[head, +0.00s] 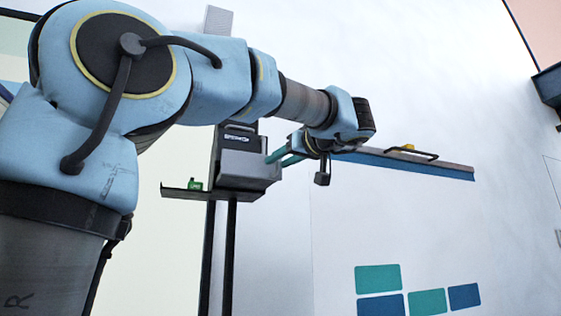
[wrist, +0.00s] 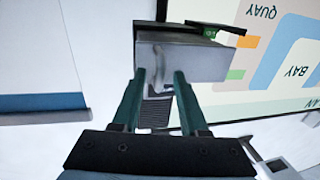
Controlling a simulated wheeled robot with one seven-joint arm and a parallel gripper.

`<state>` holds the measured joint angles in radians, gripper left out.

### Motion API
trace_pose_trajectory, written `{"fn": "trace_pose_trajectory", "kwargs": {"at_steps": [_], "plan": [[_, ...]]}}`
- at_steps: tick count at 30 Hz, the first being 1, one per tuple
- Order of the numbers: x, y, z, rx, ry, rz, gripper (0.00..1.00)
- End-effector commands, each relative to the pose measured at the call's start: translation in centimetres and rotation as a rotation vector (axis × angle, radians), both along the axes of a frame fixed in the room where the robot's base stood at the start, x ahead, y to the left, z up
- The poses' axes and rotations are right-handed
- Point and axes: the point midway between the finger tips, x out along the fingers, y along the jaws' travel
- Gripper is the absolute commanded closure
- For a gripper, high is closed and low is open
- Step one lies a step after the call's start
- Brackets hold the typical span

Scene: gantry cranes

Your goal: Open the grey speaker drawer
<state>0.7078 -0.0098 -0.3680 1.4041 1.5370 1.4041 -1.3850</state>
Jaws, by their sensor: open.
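The grey speaker drawer (head: 245,165) is a box-shaped front on a dark upright unit (head: 238,138) with a white logo, in the middle of the head view. In the wrist view, which is upside down, the grey drawer (wrist: 190,60) fills the upper middle. A pale curved part that looks like its handle (wrist: 158,76) shows between my fingers. My gripper (head: 270,158) is at the drawer's right side in the head view. In the wrist view my gripper (wrist: 160,75) is open, its two green fingertips close to the drawer face. I cannot tell whether they touch it.
A thin dark shelf (head: 215,194) below the drawer carries a small green object (head: 195,184). A long wall shelf (head: 440,172) with a dark rail and a yellow item runs to the right. Coloured panels (head: 428,302) are low on the wall. A map board (wrist: 265,85) stands behind the drawer.

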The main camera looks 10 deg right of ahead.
Motion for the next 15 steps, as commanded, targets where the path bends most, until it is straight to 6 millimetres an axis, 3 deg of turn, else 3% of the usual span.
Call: {"fn": "trace_pose_trajectory", "kwargs": {"at_steps": [15], "plan": [[-8.4,-2.9,-0.1,-0.001,0.0,-0.004,0.57]]}}
